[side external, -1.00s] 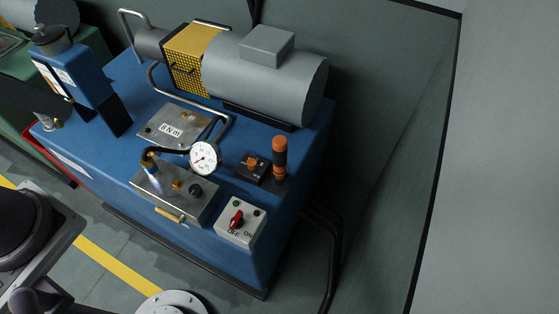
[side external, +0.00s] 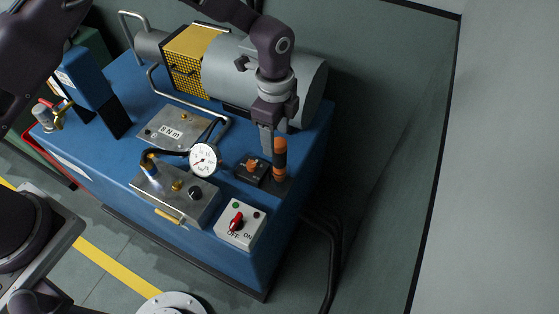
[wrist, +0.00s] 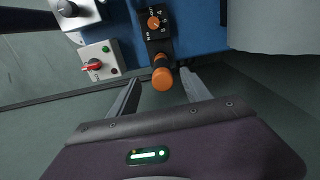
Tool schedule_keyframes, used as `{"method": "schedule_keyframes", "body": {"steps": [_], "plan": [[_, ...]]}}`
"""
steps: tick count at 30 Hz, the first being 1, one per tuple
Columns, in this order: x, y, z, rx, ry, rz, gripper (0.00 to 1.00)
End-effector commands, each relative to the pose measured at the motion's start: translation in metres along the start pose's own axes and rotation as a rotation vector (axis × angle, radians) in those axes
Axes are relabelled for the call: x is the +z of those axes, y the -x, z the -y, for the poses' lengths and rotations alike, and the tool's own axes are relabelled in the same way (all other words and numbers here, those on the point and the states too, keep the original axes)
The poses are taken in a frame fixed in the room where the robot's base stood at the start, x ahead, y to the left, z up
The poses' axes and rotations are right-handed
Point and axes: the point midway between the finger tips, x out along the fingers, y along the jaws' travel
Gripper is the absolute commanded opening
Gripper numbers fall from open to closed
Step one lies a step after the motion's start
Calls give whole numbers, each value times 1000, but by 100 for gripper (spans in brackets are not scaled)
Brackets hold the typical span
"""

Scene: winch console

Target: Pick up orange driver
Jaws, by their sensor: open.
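The orange driver (side external: 280,158) stands upright at the right edge of the blue console top, its handle orange with a black band. Its lower end is hidden in a dark holder (side external: 281,186). My gripper (side external: 271,148) points down at the driver's upper end, with its fingers open. In the wrist view the driver's round orange end (wrist: 162,79) shows between the two fingers of my gripper (wrist: 160,82). I cannot tell whether either finger touches the handle.
A small black box with an orange knob (side external: 251,168) sits just left of the driver. A pressure gauge (side external: 204,159) and a white switch box (side external: 240,224) with a red switch are near. A large grey motor (side external: 310,88) lies behind. The right side is open floor.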

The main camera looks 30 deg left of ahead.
Motion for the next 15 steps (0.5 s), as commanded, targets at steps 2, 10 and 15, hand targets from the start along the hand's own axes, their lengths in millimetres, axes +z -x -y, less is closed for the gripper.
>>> {"method": "schedule_keyframes", "body": {"steps": [2, 10, 15], "plan": [[-2, -11, -1, 7, -19, 2, 57], [-7, -54, 1, 9, -20, 4, 57], [-7, -78, 2, 8, -18, 4, 57]]}}
